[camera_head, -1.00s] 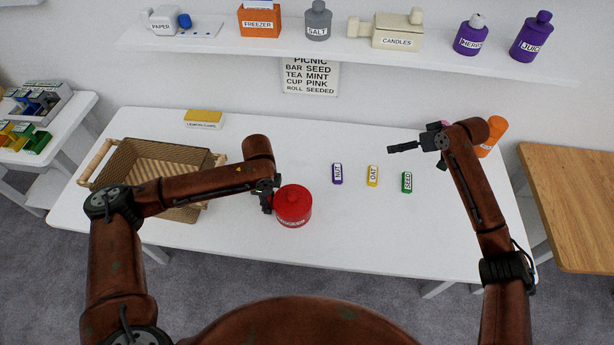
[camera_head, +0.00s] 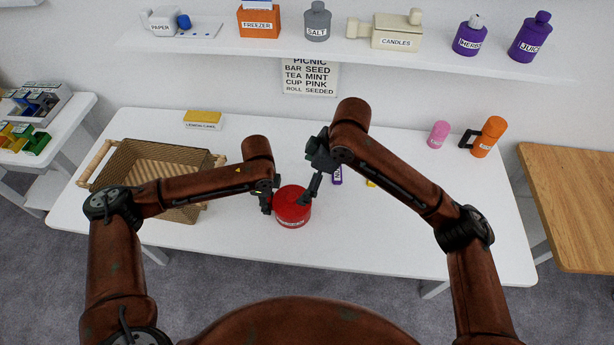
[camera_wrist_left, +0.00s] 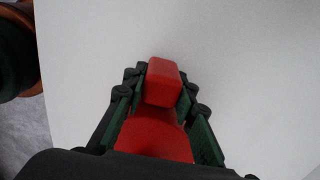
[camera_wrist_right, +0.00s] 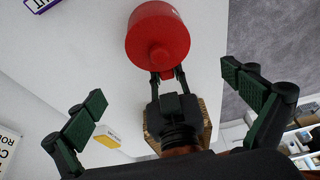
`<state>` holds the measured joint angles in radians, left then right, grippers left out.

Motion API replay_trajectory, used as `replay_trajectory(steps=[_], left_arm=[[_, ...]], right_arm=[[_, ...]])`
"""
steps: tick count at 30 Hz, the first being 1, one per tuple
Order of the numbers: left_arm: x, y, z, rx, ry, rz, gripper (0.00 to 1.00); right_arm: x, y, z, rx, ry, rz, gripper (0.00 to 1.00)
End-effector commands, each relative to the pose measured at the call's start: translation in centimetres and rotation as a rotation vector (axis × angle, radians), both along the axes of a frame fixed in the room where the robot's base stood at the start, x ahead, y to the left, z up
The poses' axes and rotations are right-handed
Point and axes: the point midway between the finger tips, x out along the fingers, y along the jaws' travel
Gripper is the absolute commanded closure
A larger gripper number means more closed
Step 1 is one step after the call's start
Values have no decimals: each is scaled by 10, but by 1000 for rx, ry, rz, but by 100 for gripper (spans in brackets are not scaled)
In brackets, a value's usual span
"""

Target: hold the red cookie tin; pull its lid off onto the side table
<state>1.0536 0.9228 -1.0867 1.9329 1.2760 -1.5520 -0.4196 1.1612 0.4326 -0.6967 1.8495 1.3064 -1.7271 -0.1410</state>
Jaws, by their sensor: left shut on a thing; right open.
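The red cookie tin (camera_head: 293,213) stands upright on the white table, near its front edge. My left gripper (camera_head: 269,197) is at the tin's left side, shut on a red part that sticks out from it. In the left wrist view this red part (camera_wrist_left: 162,85) sits between both fingers. My right gripper (camera_head: 308,192) is open and empty, close above the tin's right side. In the right wrist view the tin (camera_wrist_right: 150,25) and the round knob (camera_wrist_right: 160,55) on its lid show beyond the open fingers. The lid appears seated on the tin.
A wooden side table (camera_head: 570,210) at the right has a bare top. A wicker basket (camera_head: 196,153) stands at the left. A yellow lemon cake box (camera_head: 203,120), a pink bottle (camera_head: 438,134) and an orange mug (camera_head: 491,137) stand at the back. Small labelled packets lie partly behind my right arm.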

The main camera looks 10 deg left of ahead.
Motion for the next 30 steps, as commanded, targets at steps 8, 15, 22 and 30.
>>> replay_trajectory(steps=[8, 15, 22, 30], left_arm=[[-1, 0, -1, 0, 2, 0, 100], [-1, 0, -1, 0, 2, 0, 100], [-1, 0, -1, 0, 3, 0, 100], [-1, 0, -1, 0, 3, -1, 100]], right_arm=[[-1, 17, -42, 0, 6, -1, 0], [0, 33, -81, 1, 3, -3, 0], [1, 42, -103, 1, 2, -3, 0], [2, 44, -108, 1, 2, -4, 0]])
